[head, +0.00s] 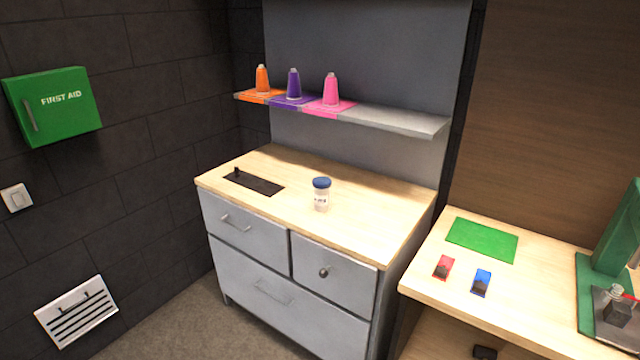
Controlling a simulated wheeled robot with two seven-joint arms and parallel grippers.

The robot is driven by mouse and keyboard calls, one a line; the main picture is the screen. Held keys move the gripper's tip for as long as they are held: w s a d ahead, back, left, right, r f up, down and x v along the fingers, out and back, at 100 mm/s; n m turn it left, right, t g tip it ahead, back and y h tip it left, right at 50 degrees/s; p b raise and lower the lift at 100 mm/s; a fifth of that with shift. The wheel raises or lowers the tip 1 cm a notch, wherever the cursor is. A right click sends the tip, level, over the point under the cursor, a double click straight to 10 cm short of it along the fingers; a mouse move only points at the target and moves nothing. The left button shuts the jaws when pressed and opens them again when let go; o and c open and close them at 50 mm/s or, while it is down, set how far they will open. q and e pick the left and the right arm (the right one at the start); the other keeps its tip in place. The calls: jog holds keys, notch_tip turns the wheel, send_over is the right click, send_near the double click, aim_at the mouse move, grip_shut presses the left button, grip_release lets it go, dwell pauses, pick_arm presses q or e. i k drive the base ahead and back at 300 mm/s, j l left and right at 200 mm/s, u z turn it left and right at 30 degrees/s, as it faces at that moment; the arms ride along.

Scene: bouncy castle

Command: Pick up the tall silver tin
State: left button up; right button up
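I see no tall silver tin in the head view. A small pale jar with a blue lid (321,194) stands upright on the wooden top of the grey drawer cabinet (270,165). Neither of my grippers shows in this view.
A wall shelf (400,121) holds orange (262,79), purple (293,84) and pink (331,90) bottles on matching mats; its right end is bare. The right table has a green mat (482,240), a red item (443,267), a blue item (481,282) and a green stand (612,240).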

aim_at(321, 197)
jog(key=i+j+z, duration=0.15)
jog(key=j, duration=0.2)
jog(key=i+j+z, duration=0.15)
jog(key=j, duration=0.2)
jog(key=i+j+z, duration=0.15)
jog(key=j, duration=0.2)
jog(key=j+z, duration=0.15)
jog(key=j, duration=0.2)
jog(key=i, duration=0.05)
